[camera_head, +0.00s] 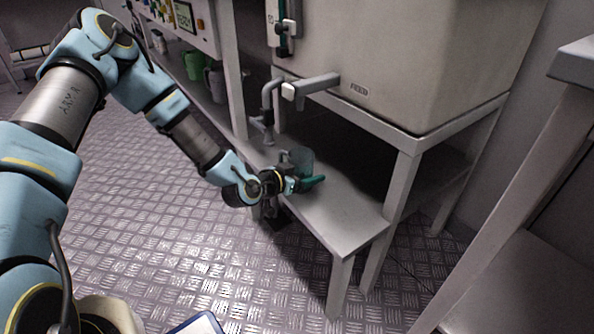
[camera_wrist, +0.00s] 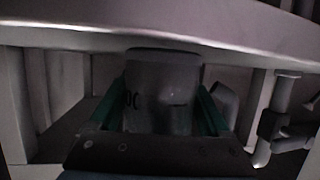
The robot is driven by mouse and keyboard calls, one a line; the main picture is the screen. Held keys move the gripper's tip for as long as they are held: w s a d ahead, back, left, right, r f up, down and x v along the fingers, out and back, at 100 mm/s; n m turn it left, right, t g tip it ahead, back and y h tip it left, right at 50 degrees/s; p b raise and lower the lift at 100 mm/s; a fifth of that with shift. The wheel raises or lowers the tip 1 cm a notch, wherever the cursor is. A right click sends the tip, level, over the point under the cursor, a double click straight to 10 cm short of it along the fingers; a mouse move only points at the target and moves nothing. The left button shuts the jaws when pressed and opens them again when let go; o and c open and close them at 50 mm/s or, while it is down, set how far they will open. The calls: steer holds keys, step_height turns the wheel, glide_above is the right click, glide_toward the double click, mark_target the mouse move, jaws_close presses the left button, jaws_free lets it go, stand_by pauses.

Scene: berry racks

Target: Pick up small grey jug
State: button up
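A small greyish, see-through jug (camera_wrist: 162,95) with dark markings is upright in the middle of the wrist view, its handle (camera_wrist: 222,100) on the right. In the head view a translucent jug (camera_head: 304,157), tinted teal there, stands on the low shelf under the tap, partly behind my gripper (camera_head: 304,183). In the wrist view my gripper (camera_wrist: 162,108) has its green fingers on either side of the jug. The fingers look spread, with the jug between them; firm contact is not visible. The jug's lower part is hidden by the gripper body.
The low metal shelf (camera_head: 340,213) is bare to the right. A large tank (camera_head: 390,60) with a tap (camera_head: 268,105) overhangs it. A green jug (camera_head: 194,66) and another grey jug (camera_head: 214,84) stand on the shelf further back. The patterned floor (camera_head: 170,245) is open.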

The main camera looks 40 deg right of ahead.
steer(key=shift+r, duration=0.1)
jaws_close()
